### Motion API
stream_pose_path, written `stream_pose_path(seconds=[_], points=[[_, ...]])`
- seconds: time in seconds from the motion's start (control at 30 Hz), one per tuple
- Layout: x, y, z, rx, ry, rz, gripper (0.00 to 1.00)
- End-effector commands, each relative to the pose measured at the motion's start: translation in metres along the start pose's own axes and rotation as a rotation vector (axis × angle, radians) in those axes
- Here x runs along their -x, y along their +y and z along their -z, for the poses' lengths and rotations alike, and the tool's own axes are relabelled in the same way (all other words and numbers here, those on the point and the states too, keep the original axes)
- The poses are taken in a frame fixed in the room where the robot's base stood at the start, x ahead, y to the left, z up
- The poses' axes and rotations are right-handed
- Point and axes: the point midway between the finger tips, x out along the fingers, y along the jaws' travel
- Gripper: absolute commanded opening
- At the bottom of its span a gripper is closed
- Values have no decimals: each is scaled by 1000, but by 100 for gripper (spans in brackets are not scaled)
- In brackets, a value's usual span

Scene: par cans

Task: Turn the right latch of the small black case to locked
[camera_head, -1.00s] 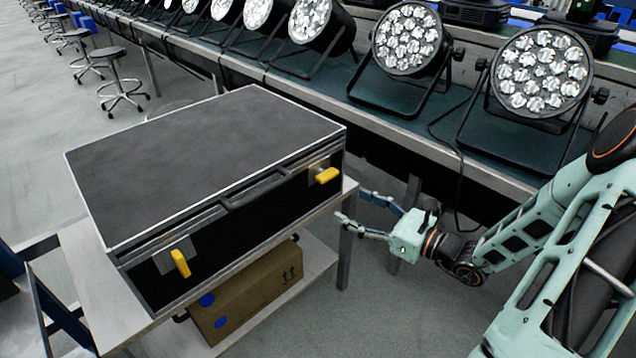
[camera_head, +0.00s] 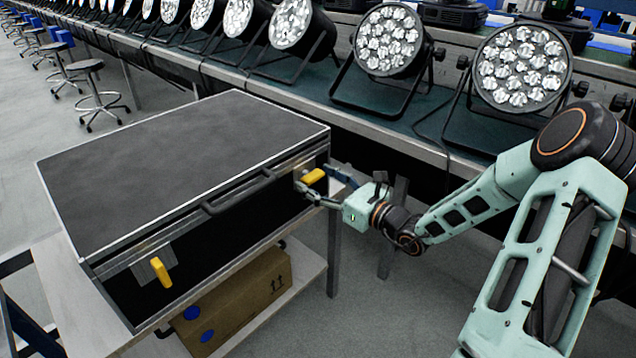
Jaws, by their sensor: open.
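The small black case (camera_head: 180,160) with pale metal edges lies closed on a light table. Its right latch (camera_head: 313,176) has a yellow handle that lies nearly level along the front face. Its left latch (camera_head: 160,271) has a yellow handle that points steeply down. My gripper (camera_head: 314,179) is open at the right latch, reaching in from the right. One finger is in front of and below the yellow handle, and the other is behind it, partly hidden. I cannot tell whether either finger touches the latch.
A black carry handle (camera_head: 238,194) is on the case front between the latches. A cardboard box (camera_head: 235,300) sits on the shelf below. A long bench with par cans (camera_head: 390,40) runs behind. Stools (camera_head: 95,95) stand at the far left.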

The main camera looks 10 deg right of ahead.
Motion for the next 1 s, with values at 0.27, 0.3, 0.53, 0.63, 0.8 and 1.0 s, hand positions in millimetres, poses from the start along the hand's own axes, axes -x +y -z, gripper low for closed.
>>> stream_pose_path(seconds=[0.27,0.3,0.53,0.63,0.8,1.0], points=[[-1,0,0,0,0,0,63],[-1,0,0,0,0,0,58],[-1,0,0,1,1,0,33],[-1,0,0,1,1,0,22],[-1,0,-1,-7,1,0,22],[-1,0,-3,-65,2,0,22]])
